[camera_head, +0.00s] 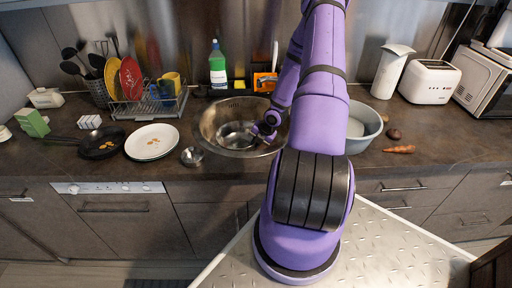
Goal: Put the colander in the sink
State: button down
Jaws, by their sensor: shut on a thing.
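The round metal sink (207,124) is set into the counter at the middle. A shiny metal bowl shape, seemingly the colander (236,132), shows inside the sink's outline. Its holes are too small to make out. My gripper (262,132) is over the right part of the sink, at the right rim of the colander, and is shut on it. The fingertips are small and partly hidden. I cannot tell whether the colander touches the sink bottom.
A small metal bowl (192,156), a white plate (152,142) and a black pan (101,143) are left of the sink. A dish rack (147,107) stands behind them. A grey basin (366,125) is right, partly behind my arm. A carrot (399,149) lies beyond it.

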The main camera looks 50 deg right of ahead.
notch_tip(320, 180, down, 2)
jog(key=shift+f, duration=0.25)
jog(key=c, duration=1.1)
grip_release()
jog(key=shift+r, duration=0.1)
